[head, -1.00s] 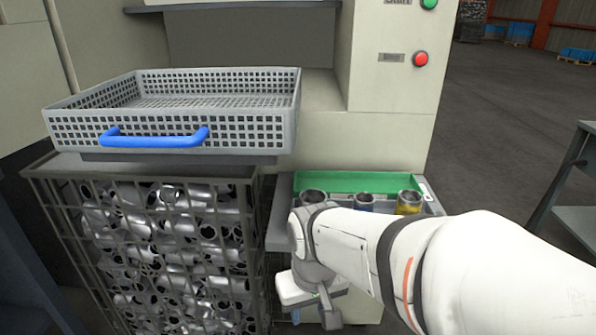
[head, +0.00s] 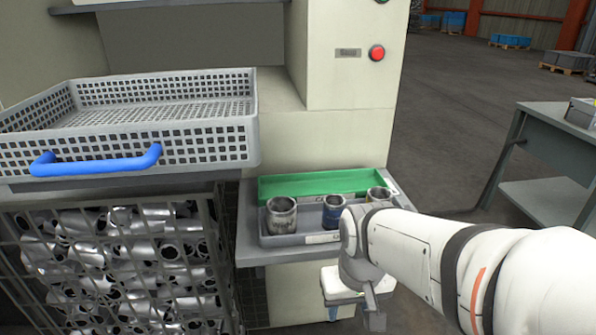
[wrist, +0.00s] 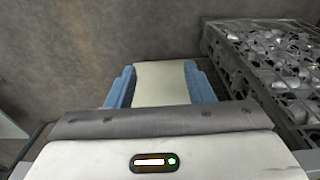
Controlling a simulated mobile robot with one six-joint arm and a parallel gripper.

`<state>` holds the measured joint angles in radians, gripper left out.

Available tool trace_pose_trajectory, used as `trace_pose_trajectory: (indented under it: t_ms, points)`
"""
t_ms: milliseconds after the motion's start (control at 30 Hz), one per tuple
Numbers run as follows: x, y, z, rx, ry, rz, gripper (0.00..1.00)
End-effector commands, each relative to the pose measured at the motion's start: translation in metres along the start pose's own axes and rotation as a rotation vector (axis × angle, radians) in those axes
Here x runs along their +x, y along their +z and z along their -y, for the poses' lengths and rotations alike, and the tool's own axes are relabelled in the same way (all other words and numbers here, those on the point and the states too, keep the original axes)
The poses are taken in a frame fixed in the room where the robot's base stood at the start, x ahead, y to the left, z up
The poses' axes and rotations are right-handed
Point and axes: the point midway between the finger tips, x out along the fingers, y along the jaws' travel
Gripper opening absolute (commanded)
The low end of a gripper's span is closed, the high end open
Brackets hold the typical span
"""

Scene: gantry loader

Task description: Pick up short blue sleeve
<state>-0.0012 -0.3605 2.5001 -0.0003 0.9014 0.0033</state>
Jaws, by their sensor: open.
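The short blue sleeve (head: 333,212), a metal ring with a blue band, stands upright in a grey tray (head: 292,239) on the shelf in the head view. It is the middle of three sleeves, just left of my wrist. My gripper (head: 333,313) hangs in front of and below the shelf edge, apart from the sleeve. In the wrist view its two blue fingers (wrist: 160,85) are spread with nothing held between them. A cream surface shows beyond them. The sleeve does not show in the wrist view.
A plain metal sleeve (head: 281,215) stands left of the blue one and a yellow sleeve (head: 378,194) right. A green tray (head: 315,184) lies behind. A perforated basket (head: 210,140) sits left above a wire bin of metal parts (head: 110,262). A grey table (head: 560,150) stands right.

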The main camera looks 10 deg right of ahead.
Motion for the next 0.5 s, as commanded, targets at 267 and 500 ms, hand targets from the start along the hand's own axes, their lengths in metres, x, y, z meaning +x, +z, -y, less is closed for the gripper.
trace_pose_trajectory:
  t_ms: [267, 500]
  points:
    - [-0.091, -0.01, 0.0, 0.0, -0.001, -0.022, 0.63]
    - [-0.18, -0.019, 0.0, -0.001, -0.001, -0.048, 0.63]
